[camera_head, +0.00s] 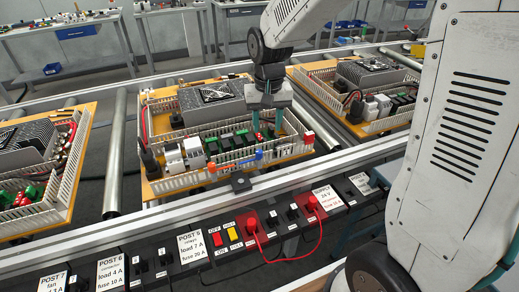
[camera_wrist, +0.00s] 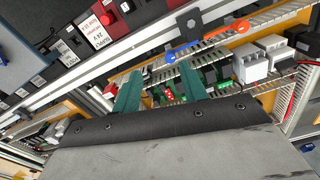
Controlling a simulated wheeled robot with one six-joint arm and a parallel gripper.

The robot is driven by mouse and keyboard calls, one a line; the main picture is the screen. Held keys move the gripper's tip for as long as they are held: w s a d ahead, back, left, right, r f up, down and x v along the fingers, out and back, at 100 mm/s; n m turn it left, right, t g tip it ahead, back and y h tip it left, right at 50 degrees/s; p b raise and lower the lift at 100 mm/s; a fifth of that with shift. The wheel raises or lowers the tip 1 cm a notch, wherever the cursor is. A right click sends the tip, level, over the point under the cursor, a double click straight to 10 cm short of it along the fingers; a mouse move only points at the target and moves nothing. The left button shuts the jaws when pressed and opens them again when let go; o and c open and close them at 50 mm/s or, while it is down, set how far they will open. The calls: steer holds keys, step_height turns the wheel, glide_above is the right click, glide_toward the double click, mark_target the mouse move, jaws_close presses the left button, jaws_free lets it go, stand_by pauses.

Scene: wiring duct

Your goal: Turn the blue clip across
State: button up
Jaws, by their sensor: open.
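The blue clip (camera_head: 259,155) is a small bar at the front wiring duct of the middle board (camera_head: 152,190). It lies roughly along the duct; it also shows in the wrist view (camera_wrist: 185,50), just beyond my fingertips. My gripper (camera_head: 267,130) is above the board's right half, pointing down, with two teal fingers apart and nothing between them. In the wrist view the fingers (camera_wrist: 160,72) reach toward the duct. An orange clip (camera_head: 212,167) sits left of the blue one, and in the wrist view it is farther right (camera_wrist: 241,26).
Slotted duct walls (camera_head: 178,186), white modules (camera_head: 193,152) and a dark power supply (camera_head: 212,98) crowd the board. A front panel (camera_head: 225,235) carries switches and a red cable (camera_head: 318,240). Similar boards stand at left (camera_head: 75,150) and right (camera_head: 375,130).

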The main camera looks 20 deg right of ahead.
glide_above(259, 151)
step_height(259, 151, down, 5)
steer(key=shift+s, duration=0.1)
steer(key=shift+f, duration=0.35)
step_height(259, 151, down, 7)
steer(key=shift+f, duration=0.15)
jaws_close()
